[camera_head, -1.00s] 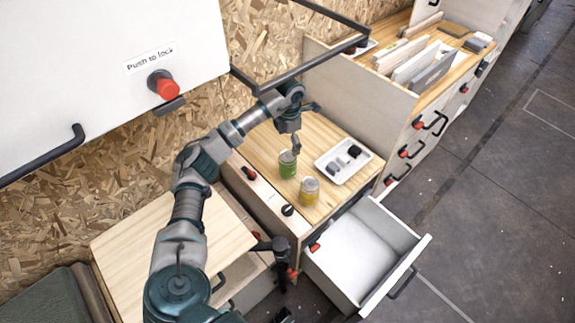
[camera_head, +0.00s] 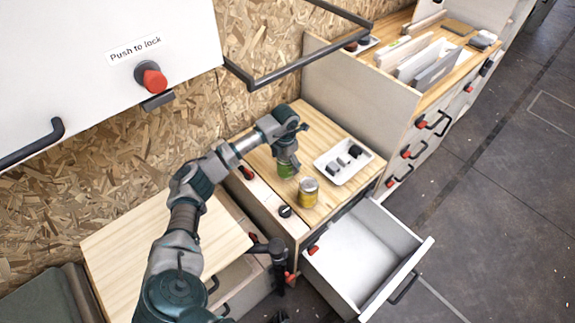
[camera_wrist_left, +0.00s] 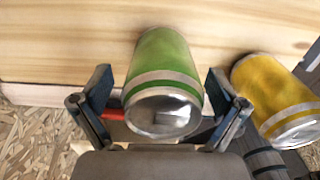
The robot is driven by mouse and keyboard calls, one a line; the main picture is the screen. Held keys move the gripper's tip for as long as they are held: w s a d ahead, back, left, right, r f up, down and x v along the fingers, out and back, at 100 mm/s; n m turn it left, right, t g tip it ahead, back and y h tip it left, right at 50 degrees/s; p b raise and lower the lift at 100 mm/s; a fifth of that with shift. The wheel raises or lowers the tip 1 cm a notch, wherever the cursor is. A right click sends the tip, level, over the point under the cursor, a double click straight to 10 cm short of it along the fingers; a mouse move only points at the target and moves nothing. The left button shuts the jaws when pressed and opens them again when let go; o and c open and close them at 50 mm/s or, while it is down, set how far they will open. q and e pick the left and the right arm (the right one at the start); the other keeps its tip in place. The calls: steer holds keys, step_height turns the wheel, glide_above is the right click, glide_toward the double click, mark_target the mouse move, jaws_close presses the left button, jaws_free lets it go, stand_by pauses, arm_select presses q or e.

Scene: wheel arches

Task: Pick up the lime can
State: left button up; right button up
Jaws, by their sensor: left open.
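The lime can (camera_head: 285,171) stands on the wooden counter (camera_head: 322,131), mostly hidden by my left gripper (camera_head: 288,165) in the head view. In the left wrist view the lime can (camera_wrist_left: 164,80) is green with pale bands, and its metal end faces the camera. My left gripper (camera_wrist_left: 160,98) is open, with one finger on each side of the can. A gap shows between each finger and the can. My right gripper is not in view.
A yellow can (camera_head: 308,192) stands close beside the lime can; it also shows in the left wrist view (camera_wrist_left: 272,92). A white tray (camera_head: 357,171) with dark items lies to the right. An open drawer (camera_head: 368,256) juts out below the counter.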

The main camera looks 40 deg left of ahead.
arm_select(q)
steer(key=shift+f, duration=0.65)
steer(key=shift+d+r, duration=0.1)
steer(key=shift+r, duration=0.05)
steer(key=c, duration=1.6)
